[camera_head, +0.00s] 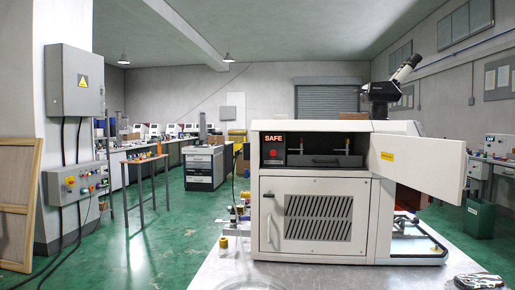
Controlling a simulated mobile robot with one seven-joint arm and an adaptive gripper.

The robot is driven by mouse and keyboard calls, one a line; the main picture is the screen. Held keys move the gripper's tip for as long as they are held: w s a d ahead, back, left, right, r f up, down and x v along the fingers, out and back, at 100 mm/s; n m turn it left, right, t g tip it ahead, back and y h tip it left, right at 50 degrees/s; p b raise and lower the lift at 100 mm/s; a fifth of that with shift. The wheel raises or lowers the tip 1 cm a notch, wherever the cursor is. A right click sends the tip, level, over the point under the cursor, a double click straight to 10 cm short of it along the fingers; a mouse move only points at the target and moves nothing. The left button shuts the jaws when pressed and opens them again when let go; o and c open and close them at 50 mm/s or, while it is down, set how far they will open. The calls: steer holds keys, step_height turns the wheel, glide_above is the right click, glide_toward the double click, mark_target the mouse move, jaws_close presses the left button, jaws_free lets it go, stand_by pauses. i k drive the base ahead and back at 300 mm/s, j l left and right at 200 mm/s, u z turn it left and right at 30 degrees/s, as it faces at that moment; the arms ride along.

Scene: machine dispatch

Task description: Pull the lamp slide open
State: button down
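A cream-coloured machine (262,222) with a microscope head on top stands on the table. Its upper door (430,165) is swung open to the right. Inside the open upper bay, a dark grey slide front (325,160) sits recessed; I take it for the lamp slide. It carries a thin horizontal bar and two small upright brass-coloured pieces, and it looks pushed in. A lit "SAFE" sign (273,139) shows at the bay's upper left, above a red round light (274,153). My gripper is not in view.
The table (330,278) is bare in front of the machine. A clear round dish (250,284) lies at its front left, a dark patterned object (479,281) at the front right. Small brass and metal fittings (240,212) stand left of the machine. The open door juts out rightward.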

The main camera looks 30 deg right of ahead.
mark_target(347, 160)
steer(key=z, duration=1.25)
steer(key=i+j+z, duration=0.2)
steer(key=z, duration=0.15)
steer(key=i, duration=0.95)
